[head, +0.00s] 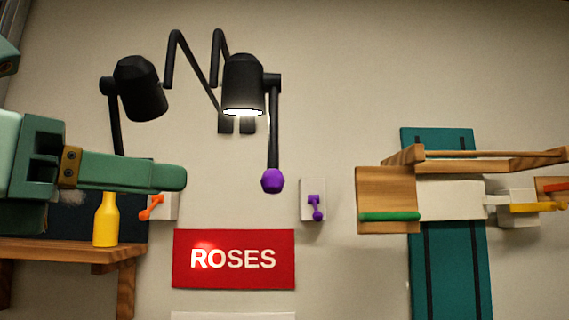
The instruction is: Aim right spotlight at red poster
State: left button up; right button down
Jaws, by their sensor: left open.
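The right spotlight (243,82) is a black lamp on a bent wall arm. It is lit, its bright opening facing down. A black rod hangs from its side and ends in a purple knob (272,180). The red poster (234,280) with the white word ROSES is on the wall below, with a bright spot on its left part. My left gripper (180,177) reaches in from the left, open and empty, its tip to the left of the purple knob and apart from it. One finger shows clearly; the other is hidden. My right gripper is not in view.
The left spotlight (140,90) looks unlit. An orange switch (152,208) and a purple switch (315,205) are on the wall. A yellow bottle (106,222) stands on a wooden shelf (60,248). A wooden rack (385,190) fronts a teal panel (450,270) at right.

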aim_at(264, 181)
pick_arm(q)
jog(key=shift+t, duration=0.4)
jog(key=p+x, duration=0.2)
jog(key=x, duration=0.2)
jog(key=p+x, duration=0.2)
jog(key=x, duration=0.3)
jog(key=r+p+x, duration=0.1)
jog(key=p+x, duration=0.2)
jog(key=x, duration=0.1)
jog(key=shift+w, duration=0.2)
jog(key=shift+w+d+f+p, duration=0.25)
jog(key=shift+w+d+p, duration=0.05)
jog(key=shift+w+d, duration=0.25)
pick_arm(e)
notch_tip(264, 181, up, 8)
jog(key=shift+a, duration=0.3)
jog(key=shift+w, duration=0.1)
pick_arm(q)
grip_shut()
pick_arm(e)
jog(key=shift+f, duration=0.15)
